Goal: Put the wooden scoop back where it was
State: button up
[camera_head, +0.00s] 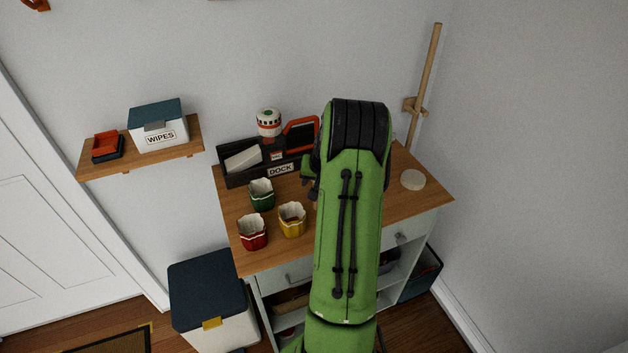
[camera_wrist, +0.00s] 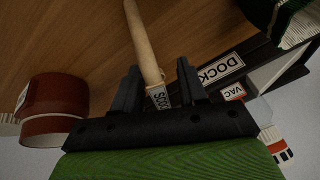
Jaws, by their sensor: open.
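The wooden scoop shows in the wrist view as a pale wooden handle (camera_wrist: 143,42), running from the top edge down between my fingers. A label reading "SCOO" lies at its lower end, partly hidden by my gripper's body. My gripper (camera_wrist: 159,66) is open, with one dark finger on each side of the handle; I cannot tell whether either touches it. In the head view my green arm hides the scoop and most of my gripper. The black dock (camera_head: 231,179), labelled "DOCK", stands at the back of the desk and also shows in the wrist view (camera_wrist: 250,55).
Green (camera_head: 262,195), yellow (camera_head: 292,220) and red (camera_head: 252,232) cups stand on the desk's left (camera_head: 270,258). A red-brown round container (camera_wrist: 52,110) is beside my gripper. A pale disc (camera_head: 412,180) and an upright wooden pole (camera_head: 425,85) are at right.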

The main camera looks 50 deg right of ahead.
jog(key=shift+r+p, duration=0.3)
jog(key=shift+r, duration=0.05)
jog(key=p+v, duration=0.1)
jog(key=v, duration=1.1)
jog(key=w+a+r+n, duration=0.1)
jog(key=a+r+n, duration=0.3)
jog(key=a, duration=0.7)
jog(key=a+r+n, duration=0.2)
jog(key=a+r, duration=0.4)
jog(key=a, duration=0.5)
jog(key=s+a+n+t+y, duration=0.1)
jog(key=s+a+n, duration=0.4)
jog(key=s+a, duration=0.8)
jog(key=shift+a+y, duration=0.6)
jog(key=shift+a, duration=0.25)
